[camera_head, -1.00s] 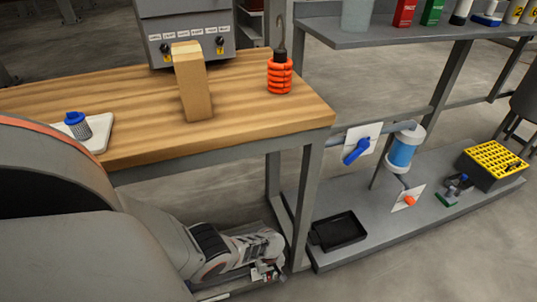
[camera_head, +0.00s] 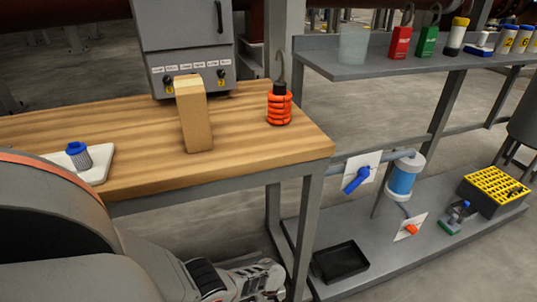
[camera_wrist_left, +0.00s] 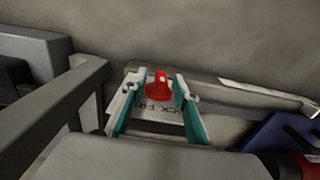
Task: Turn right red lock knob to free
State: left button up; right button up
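A red knob (camera_wrist_left: 158,84) stands on a white plate (camera_wrist_left: 150,108) with black lettering, partly hidden; the readable part looks like "CK FR". In the left wrist view, my left gripper (camera_wrist_left: 156,98) is open, with its teal-padded fingers on either side of the knob. A gap shows between the knob and each finger, and I see no grip on it. In the head view my left arm enters from the left and runs to the lower middle, but its fingers are below the frame. My right gripper shows in neither view.
A grey bar runs right of the fingers in the wrist view, with a blue part (camera_wrist_left: 278,136) at lower right. In the head view a wooden bench (camera_head: 240,150) stands above my arm. A grey shelf rack (camera_head: 400,258) stands to the right, with a black tray (camera_head: 340,262).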

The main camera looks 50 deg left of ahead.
pick_arm(q)
notch_tip(320, 180, up, 12)
jog(key=shift+f, duration=0.15)
dwell(0.7)
